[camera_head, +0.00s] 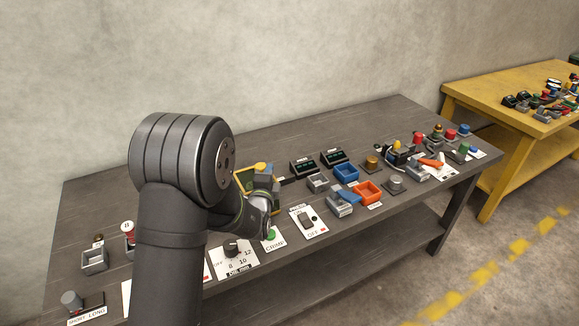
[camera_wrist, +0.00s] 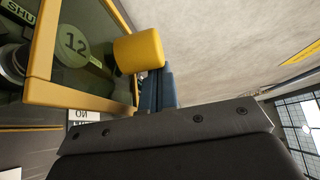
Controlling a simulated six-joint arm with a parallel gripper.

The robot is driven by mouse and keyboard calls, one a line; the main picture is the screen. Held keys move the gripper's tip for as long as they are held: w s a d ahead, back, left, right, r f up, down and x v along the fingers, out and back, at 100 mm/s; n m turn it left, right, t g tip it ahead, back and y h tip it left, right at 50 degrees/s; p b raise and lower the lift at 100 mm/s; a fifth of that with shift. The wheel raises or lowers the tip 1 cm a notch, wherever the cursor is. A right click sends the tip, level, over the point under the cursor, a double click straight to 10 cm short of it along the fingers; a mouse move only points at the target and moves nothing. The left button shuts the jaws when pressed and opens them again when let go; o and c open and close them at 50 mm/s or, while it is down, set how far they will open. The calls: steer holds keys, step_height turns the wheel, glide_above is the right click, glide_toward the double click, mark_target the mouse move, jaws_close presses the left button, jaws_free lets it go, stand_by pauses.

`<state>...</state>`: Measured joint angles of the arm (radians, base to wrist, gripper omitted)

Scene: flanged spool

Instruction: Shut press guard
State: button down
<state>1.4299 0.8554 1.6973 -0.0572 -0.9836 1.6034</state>
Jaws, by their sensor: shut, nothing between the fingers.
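The press guard (camera_wrist: 42,62) shows in the wrist view at the upper left as a yellow frame around a dark tinted pane. Its yellow cylindrical handle (camera_wrist: 139,52) sticks out at the frame's edge. In the head view the guard (camera_head: 243,178) is just behind my wrist, with the yellow handle (camera_head: 261,167) at its top; my arm hides part of it. How far the guard is swung I cannot tell. My gripper (camera_wrist: 165,128) is shut and empty, a dark shape along the bottom of the wrist view, below the handle. Contact between them cannot be made out.
A green button on the CRIMP plate (camera_head: 272,240) and a dial plate (camera_head: 233,258) lie in front of the press. The table's back strip is clear.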

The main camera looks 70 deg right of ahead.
steer(key=shift+w+a, duration=0.7)
steer(key=s, duration=0.1)
steer(key=s+d, duration=0.2)
steer(key=shift+s, duration=0.3)
steer(key=s+a, duration=0.2)
steer(key=a, duration=0.7)
steer(key=shift+a, duration=0.4)
